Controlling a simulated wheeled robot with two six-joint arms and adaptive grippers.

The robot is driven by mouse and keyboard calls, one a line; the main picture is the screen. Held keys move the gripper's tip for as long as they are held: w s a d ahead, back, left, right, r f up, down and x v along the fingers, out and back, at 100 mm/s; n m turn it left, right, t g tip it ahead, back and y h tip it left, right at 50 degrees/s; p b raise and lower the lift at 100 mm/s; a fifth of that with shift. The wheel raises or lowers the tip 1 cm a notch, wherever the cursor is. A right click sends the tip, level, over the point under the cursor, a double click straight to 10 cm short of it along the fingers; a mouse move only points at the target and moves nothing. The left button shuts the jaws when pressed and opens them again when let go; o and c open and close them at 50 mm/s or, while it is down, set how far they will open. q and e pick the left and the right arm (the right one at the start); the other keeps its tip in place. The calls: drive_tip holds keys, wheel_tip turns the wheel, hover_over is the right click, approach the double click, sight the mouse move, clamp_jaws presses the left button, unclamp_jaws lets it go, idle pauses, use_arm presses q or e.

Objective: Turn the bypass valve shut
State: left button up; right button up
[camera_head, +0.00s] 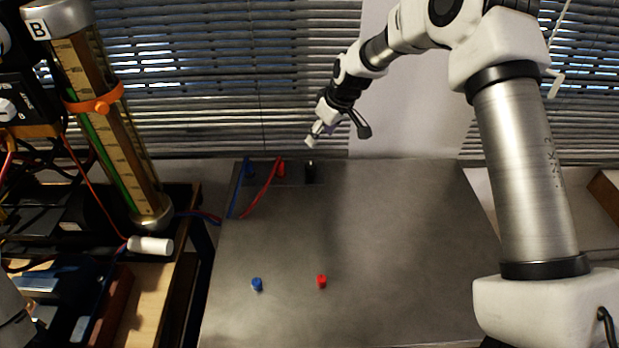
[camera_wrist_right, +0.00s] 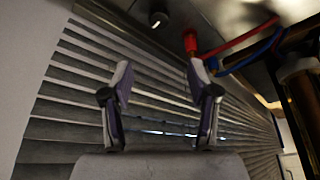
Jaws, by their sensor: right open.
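No part in view carries a label naming it the bypass valve. A short black knob (camera_head: 310,169) stands at the back edge of the grey tabletop, right of a red fitting (camera_head: 281,168) and a blue fitting (camera_head: 250,169). My right gripper (camera_head: 337,135) is open and empty, in the air above and slightly behind the knob, apart from it. In the right wrist view, the open fingers (camera_wrist_right: 159,78) have only window blinds between them. The knob (camera_wrist_right: 158,19) and red fitting (camera_wrist_right: 191,43) show at the top of that view. My left gripper is not in view.
A red cap (camera_head: 321,281) and a blue cap (camera_head: 257,284) stand on the front of the tabletop (camera_head: 410,240); its right side is clear. Red and blue hoses run left from the fittings. A tall gauge tube (camera_head: 105,115) marked B stands at left. Blinds hang behind.

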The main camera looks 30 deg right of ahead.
drive_tip(key=b, duration=0.3)
approach(311, 165)
drive_tip(key=f, duration=0.2)
drive_tip(key=x, duration=0.4)
drive_tip(key=p+x, duration=0.1)
drive_tip(key=x, duration=0.2)
drive_tip(key=shift+w+a, duration=0.15)
drive_tip(key=shift+w, duration=0.2)
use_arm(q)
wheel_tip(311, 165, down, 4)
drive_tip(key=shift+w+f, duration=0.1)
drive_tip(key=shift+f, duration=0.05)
use_arm(e)
drive_tip(key=shift+s+r, duration=0.1)
clamp_jaws()
